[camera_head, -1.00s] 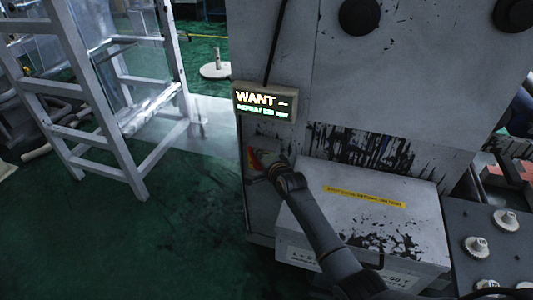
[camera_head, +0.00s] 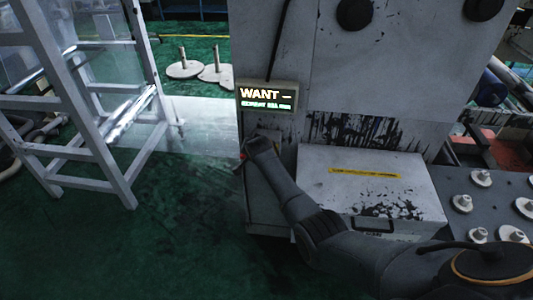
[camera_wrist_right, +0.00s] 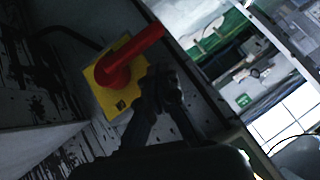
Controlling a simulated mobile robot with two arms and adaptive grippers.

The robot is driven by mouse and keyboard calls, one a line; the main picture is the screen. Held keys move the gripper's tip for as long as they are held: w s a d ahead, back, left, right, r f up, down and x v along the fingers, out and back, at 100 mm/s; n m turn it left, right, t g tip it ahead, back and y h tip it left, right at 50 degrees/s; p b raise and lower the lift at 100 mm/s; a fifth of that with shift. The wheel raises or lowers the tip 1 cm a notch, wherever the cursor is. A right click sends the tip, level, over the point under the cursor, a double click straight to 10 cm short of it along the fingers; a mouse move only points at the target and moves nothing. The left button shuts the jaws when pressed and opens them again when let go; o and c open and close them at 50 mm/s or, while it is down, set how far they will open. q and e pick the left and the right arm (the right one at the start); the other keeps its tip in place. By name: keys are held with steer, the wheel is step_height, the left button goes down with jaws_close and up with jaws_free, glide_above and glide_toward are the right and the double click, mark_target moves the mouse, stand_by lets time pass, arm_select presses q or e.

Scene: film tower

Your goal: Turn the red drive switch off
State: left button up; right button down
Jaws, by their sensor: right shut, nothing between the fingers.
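The red drive switch (camera_wrist_right: 128,62) is a red rotary handle on a yellow plate (camera_wrist_right: 104,98) in the right wrist view. Its lever points up and to the right in that picture. My right gripper (camera_wrist_right: 160,82) is shut and empty, with its fingertips beside the lever; I cannot tell whether they touch it. In the head view a small red part of the switch (camera_head: 243,157) shows at the cabinet's left side, mostly hidden by my right wrist. My left gripper is not in view.
A white box (camera_head: 360,190) juts out to the right of the arm. A white ladder frame (camera_head: 95,130) stands left. Green floor (camera_head: 170,240) lies open between.

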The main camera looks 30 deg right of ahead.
arm_select(q)
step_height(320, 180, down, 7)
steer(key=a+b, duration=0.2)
steer(key=b, duration=0.4)
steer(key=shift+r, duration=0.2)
arm_select(e)
steer(key=shift+w+a+f+n+g+h, duration=0.35)
steer(key=shift+a+f+n+g+h, duration=0.15)
steer(key=shift+f, duration=0.2)
steer(key=shift+w+a+f+n+g+h, duration=0.3)
steer(key=shift+a+f+g+h, duration=0.1)
steer(key=shift+f+h, duration=0.25)
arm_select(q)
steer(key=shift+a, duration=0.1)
